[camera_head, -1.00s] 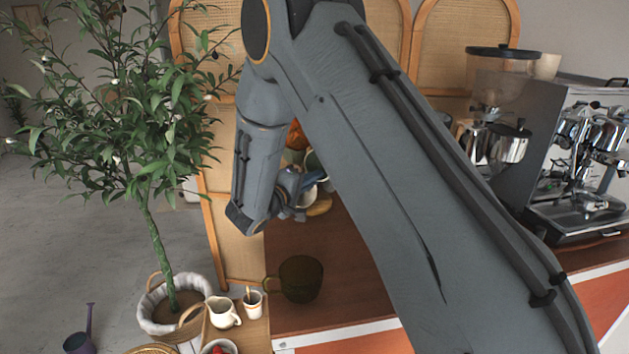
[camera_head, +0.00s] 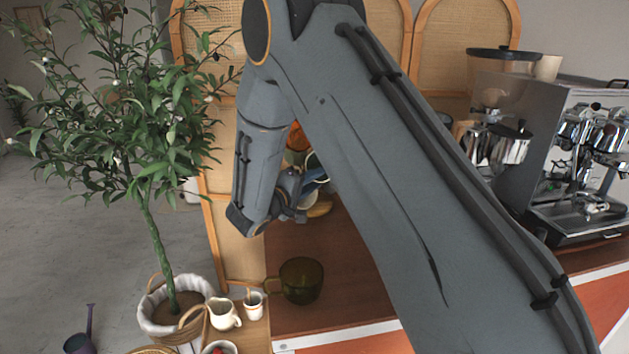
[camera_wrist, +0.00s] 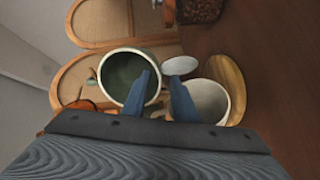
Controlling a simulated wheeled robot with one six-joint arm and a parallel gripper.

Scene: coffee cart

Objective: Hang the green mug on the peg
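A mug with a green inside and a pale rim (camera_wrist: 112,72) shows in the wrist view, its mouth turned toward the camera. In the head view, a green-and-cream bit (camera_head: 312,160) beside my arm seems to be the same mug, mostly hidden. My gripper (camera_wrist: 161,75) has its two blue fingers apart. The left finger overlaps the mug's mouth, and the mug's right wall lies in line with the gap. Contact cannot be made out. In the head view my gripper (camera_head: 312,181) is partly behind my arm. I cannot pick out the peg.
A white cup (camera_wrist: 212,100) and a wooden board (camera_wrist: 236,85) are right of the fingers. A dark glass cup (camera_head: 302,281) stands on the brown counter (camera_head: 345,300). A potted tree (camera_head: 160,230) stands left; a coffee machine (camera_head: 575,160) stands right.

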